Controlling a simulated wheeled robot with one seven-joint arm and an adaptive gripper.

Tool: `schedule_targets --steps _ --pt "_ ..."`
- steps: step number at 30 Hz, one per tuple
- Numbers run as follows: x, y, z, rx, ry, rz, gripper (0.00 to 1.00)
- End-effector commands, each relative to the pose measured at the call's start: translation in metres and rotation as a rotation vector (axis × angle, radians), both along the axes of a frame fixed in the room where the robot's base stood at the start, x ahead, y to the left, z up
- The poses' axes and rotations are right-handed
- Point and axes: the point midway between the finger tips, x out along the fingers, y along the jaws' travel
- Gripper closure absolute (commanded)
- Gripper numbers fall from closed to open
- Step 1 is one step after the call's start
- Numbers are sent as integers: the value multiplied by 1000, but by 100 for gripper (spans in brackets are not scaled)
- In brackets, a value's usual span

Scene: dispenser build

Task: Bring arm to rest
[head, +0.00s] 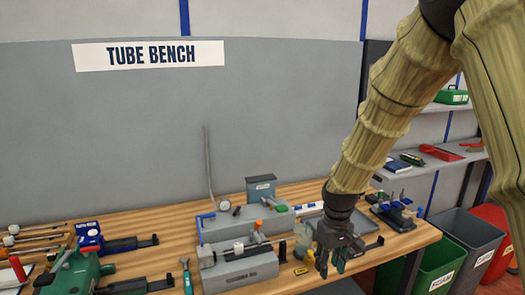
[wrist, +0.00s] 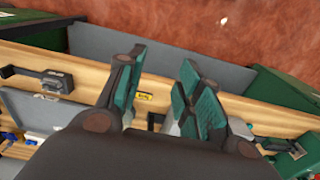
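My gripper (head: 331,262) hangs at the lower end of my sleeved arm, over the front right part of the wooden bench (head: 404,243) in the head view. The fingers point down. In the wrist view my gripper (wrist: 162,92) shows its teal finger pads spread apart, with nothing between them.
A grey tube fixture (head: 238,270) stands just left of my gripper. A green device (head: 75,272) sits farther left. A small rack (head: 393,212) is to the right. A green bin (head: 440,262), a grey bin (head: 468,238) and a red bin (head: 497,222) stand beyond the bench's right end.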

Motion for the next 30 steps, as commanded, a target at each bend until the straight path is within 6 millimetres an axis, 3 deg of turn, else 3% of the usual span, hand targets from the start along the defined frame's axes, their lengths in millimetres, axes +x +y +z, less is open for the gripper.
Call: schedule_targets --steps 11,17,24,30 --pt "-23 -6 -77 7 8 -41 64" --pt "-52 -11 -142 13 11 -80 64" --pt "-113 -19 -236 19 14 -147 64" --pt "-174 -25 -299 20 14 -204 64"
